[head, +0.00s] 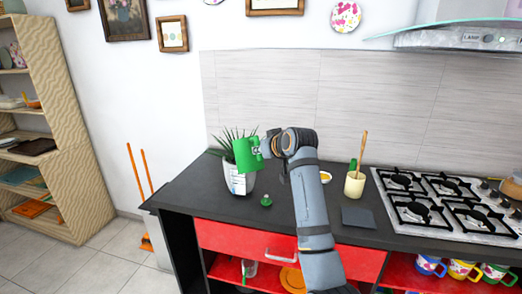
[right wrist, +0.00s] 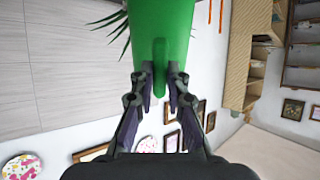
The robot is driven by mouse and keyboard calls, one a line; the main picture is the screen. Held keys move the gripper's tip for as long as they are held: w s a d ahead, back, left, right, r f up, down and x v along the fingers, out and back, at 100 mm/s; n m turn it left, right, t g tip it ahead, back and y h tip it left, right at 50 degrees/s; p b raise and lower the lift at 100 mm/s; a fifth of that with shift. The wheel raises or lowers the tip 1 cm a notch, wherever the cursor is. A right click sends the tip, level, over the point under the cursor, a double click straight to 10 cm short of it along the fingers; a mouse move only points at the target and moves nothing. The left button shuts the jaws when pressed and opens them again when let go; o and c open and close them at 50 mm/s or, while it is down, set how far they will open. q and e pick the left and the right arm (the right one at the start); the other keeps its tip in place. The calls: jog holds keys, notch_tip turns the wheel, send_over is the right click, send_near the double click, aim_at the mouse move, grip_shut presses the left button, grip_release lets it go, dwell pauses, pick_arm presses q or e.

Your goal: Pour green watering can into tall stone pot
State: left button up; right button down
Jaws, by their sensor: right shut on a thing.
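The green watering can (head: 243,155) is held up in front of the plant and the top of the pot in the head view. Its body looks slightly tilted, and I cannot make out its spout. My right gripper (head: 262,149) is shut on the can. In the right wrist view, the fingers (right wrist: 161,85) close on the can's green handle (right wrist: 160,60), below its body (right wrist: 160,20). The pale stone pot (head: 240,184) stands upright on the dark counter with a spiky plant in it. The can hides part of the pot's rim. My left gripper is not in view.
A small green-topped bottle (head: 266,200) stands on the counter right of the pot. A cream utensil holder (head: 354,185) and a gas hob (head: 445,203) are further right. A dark flat square (head: 358,218) lies near the front edge. A wooden shelf (head: 50,130) stands left.

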pick_arm(q)
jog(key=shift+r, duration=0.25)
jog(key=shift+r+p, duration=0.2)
jog(key=shift+p, duration=0.25)
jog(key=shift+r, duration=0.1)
dwell(0.5)
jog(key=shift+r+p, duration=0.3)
jog(key=shift+p, duration=0.15)
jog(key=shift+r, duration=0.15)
dwell(0.5)
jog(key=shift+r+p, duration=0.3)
jog(key=shift+p, duration=0.1)
dwell(0.6)
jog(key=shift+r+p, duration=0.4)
jog(key=shift+p, duration=0.05)
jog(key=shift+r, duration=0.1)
dwell(0.6)
